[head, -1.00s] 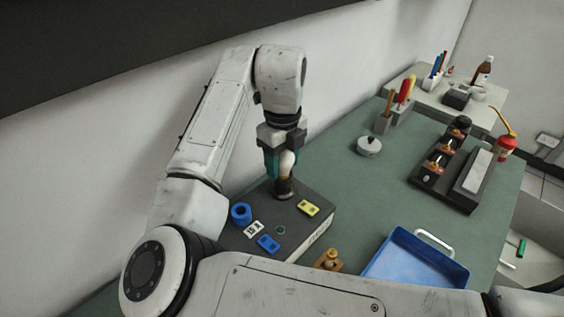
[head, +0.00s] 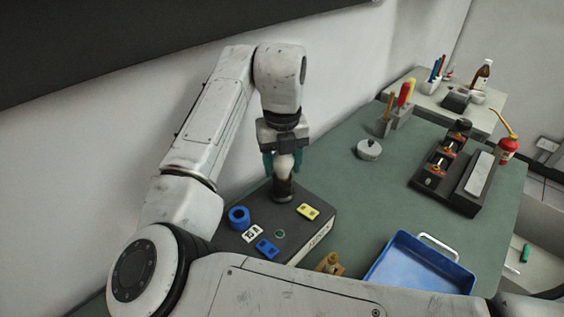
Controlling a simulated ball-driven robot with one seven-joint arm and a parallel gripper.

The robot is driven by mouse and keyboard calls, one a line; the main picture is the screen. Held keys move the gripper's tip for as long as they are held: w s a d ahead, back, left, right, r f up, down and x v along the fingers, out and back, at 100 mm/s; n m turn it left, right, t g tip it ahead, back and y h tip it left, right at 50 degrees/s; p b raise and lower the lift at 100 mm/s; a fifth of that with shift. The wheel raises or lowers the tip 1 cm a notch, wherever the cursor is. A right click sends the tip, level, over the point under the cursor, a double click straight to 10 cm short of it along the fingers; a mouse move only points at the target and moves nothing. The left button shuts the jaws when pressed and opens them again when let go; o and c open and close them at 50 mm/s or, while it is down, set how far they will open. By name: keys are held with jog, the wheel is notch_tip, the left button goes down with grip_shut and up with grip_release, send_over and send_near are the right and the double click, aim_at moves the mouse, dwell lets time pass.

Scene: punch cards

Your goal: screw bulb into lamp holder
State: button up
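The lamp holder (head: 282,191) is a dark round socket with a brownish band, standing at the back of a dark grey box (head: 262,227). A white bulb (head: 284,166) sits upright at its top, and its lower end is in or right at the socket mouth; I cannot tell how deep. My gripper (head: 283,162) points straight down over the holder. Its teal-lined fingers stand on both sides of the bulb and appear closed on it.
The box top also carries a blue ring (head: 239,216), a yellow block (head: 308,211), a blue block (head: 267,248) and a white label. A blue tray (head: 420,265), a round grey lid (head: 369,150) and a dark rack (head: 449,165) stand to the right.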

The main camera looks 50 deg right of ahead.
jog(key=o, duration=0.5)
jog(key=shift+o, duration=0.2)
